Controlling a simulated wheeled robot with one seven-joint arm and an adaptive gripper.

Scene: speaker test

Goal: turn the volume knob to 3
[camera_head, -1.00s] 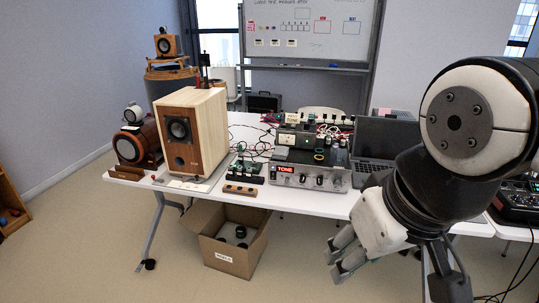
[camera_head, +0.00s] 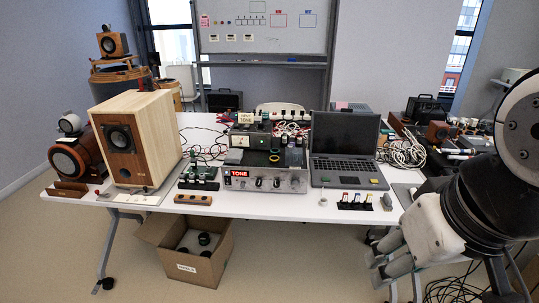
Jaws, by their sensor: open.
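A silver amplifier unit (camera_head: 300,186) with a red TONE label (camera_head: 239,173) sits at the front middle of the white table. Its front panel carries several dark knobs, one of them a black knob (camera_head: 276,183). I cannot tell which knob is the volume knob, and the scale marks and pointers are too small to read. My gripper (camera_head: 373,271) is open and empty at the lower right, in front of the table edge and lower in the picture than the amplifier. It is well apart from the knobs.
A wooden speaker (camera_head: 148,110) stands left on the white table (camera_head: 240,209). A laptop (camera_head: 345,135) is open right of the amplifier. Small coloured parts (camera_head: 355,201) lie before it. A cardboard box (camera_head: 190,262) sits on the floor below. The space directly before the amplifier is clear.

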